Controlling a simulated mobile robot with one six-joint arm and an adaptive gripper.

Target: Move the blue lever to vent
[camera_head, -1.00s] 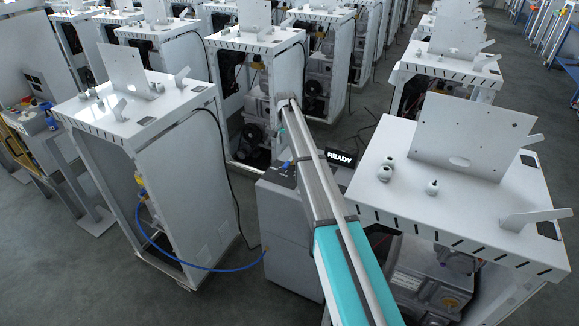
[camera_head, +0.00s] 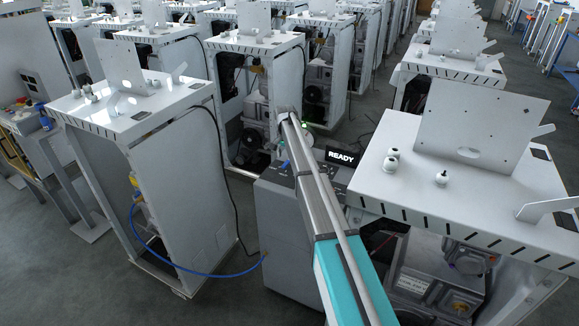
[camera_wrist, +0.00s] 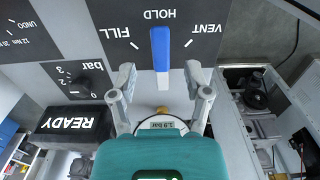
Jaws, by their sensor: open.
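The blue lever (camera_wrist: 160,48) is in the upper middle of the wrist view, on a dark panel (camera_wrist: 112,14) whose labels FILL, HOLD and VENT appear upside down. The lever lines up with the HOLD mark; VENT is to its right and FILL to its left. My gripper (camera_wrist: 160,72) is open, with one grey finger on each side of the lever's near end. Gaps show between the fingers and the lever. In the head view my arm hides most of the panel, and I cannot make out the gripper there.
A READY display (camera_head: 343,157) stands beside my arm; it also shows in the wrist view (camera_wrist: 72,122), below a bar dial (camera_wrist: 84,84). White frames (camera_head: 150,112) and (camera_head: 450,196) flank the grey dispenser cabinet (camera_head: 285,240). A blue hose (camera_head: 185,272) hangs at left.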

